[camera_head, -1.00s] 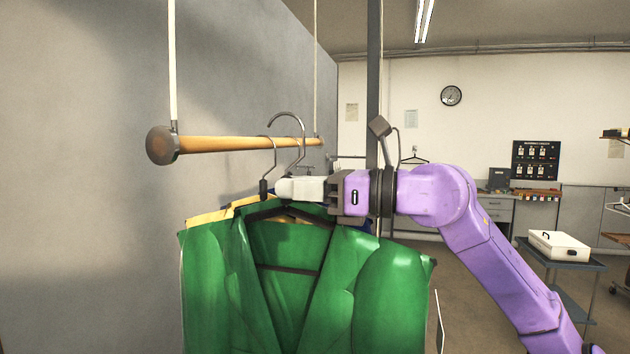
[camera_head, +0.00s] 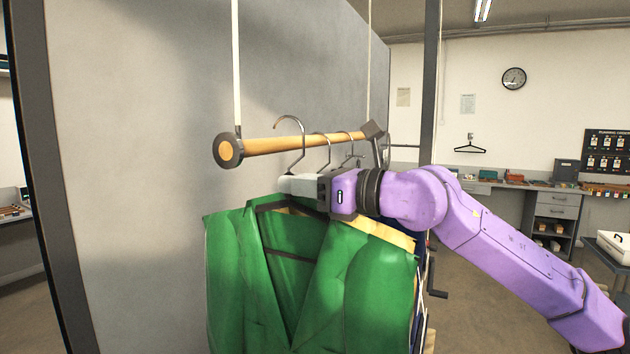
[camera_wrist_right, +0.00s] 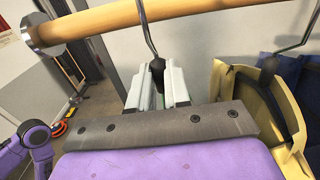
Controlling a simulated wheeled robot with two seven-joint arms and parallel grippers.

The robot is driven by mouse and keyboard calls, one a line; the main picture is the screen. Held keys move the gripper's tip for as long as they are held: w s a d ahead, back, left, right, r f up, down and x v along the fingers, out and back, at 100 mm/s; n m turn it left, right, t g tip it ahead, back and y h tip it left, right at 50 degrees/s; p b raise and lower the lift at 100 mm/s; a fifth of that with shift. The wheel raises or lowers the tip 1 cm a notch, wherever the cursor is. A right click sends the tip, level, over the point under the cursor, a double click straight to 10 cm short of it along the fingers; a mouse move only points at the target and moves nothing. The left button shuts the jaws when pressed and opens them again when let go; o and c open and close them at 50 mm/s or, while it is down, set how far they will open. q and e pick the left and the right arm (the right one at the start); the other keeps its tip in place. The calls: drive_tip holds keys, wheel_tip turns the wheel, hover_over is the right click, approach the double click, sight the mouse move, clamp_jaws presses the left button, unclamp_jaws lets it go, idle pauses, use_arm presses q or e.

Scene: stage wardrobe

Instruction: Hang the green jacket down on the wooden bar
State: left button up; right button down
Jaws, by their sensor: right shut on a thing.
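The green jacket (camera_head: 235,290) hangs upright on a dark hanger below the near part of the wooden bar (camera_head: 265,146). My right gripper (camera_head: 298,185) is shut on the hanger's neck, just above the jacket's collar; the grip also shows in the right wrist view (camera_wrist_right: 158,88). The hanger's metal hook (camera_head: 290,118) rises above the bar's top line. In the wrist view the hook's stem (camera_wrist_right: 149,35) crosses in front of the bar (camera_wrist_right: 100,20). I cannot tell whether the hook rests on the bar. My left gripper is out of view.
A yellow garment (camera_head: 385,233) hangs close behind the jacket, with a dark blue one (camera_wrist_right: 287,75) beyond it. More hooks sit farther along the bar. A grey wall panel (camera_head: 150,180) stands left of the bar. A white box (camera_head: 615,245) stands at the far right.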

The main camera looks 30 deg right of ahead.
sight(288, 199)
drive_tip(key=shift+x, duration=0.9)
drive_tip(key=shift+w+a+f+b, duration=0.15)
drive_tip(key=shift+w+f+b, duration=0.1)
drive_tip(key=shift+f+b, duration=0.9)
drive_tip(key=shift+f, duration=0.25)
drive_tip(key=c, duration=1)
unclamp_jaws()
drive_tip(key=b+v, duration=0.5)
drive_tip(key=v, duration=0.5)
drive_tip(key=shift+d+f, duration=0.1)
drive_tip(key=shift+d, duration=0.1)
drive_tip(key=shift+s, duration=0.3)
